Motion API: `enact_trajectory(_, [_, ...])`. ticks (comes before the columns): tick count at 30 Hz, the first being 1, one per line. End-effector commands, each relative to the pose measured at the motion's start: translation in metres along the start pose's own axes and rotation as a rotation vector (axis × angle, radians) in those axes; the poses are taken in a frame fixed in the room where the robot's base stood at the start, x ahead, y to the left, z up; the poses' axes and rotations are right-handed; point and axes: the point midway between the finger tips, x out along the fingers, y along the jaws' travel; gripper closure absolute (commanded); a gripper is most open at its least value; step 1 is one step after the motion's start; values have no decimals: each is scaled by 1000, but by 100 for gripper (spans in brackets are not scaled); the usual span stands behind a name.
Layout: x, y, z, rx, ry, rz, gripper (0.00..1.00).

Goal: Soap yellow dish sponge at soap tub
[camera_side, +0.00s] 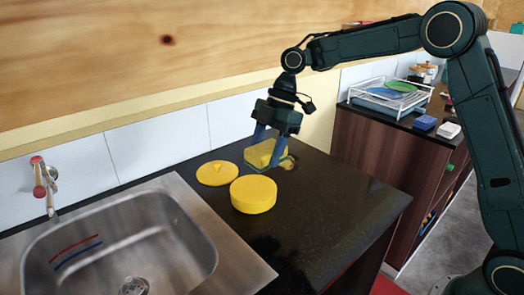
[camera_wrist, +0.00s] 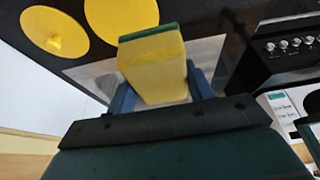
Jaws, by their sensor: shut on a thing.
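The yellow dish sponge (camera_side: 266,153) has a green scouring side and is held between the blue fingers of my gripper (camera_side: 268,147). In the wrist view the sponge (camera_wrist: 152,72) sits upright between the fingers, with its green edge at the far end. It is at or just above the dark counter; contact is unclear. A round yellow tub (camera_side: 253,195) stands in front of the sponge, apart from it. Whether its flat top is soap or a cover is unclear. A yellow lid with a knob (camera_side: 216,173) lies left of the sponge; it also shows in the wrist view (camera_wrist: 55,30).
A steel sink (camera_side: 140,240) is at the left, with a red-handled tap (camera_side: 42,180) by the tiled wall. The dark counter (camera_side: 345,210) is clear at the right. A white dish rack (camera_side: 390,95) with plates and a blue sponge (camera_side: 424,122) are on another counter.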

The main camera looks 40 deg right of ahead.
Motion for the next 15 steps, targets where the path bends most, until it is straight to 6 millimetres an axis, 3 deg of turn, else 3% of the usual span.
enact_trajectory(6, [22, 34, 11, 0, 0, -1, 66])
enact_trajectory(15, [36, 52, 17, -1, -1, 0, 66])
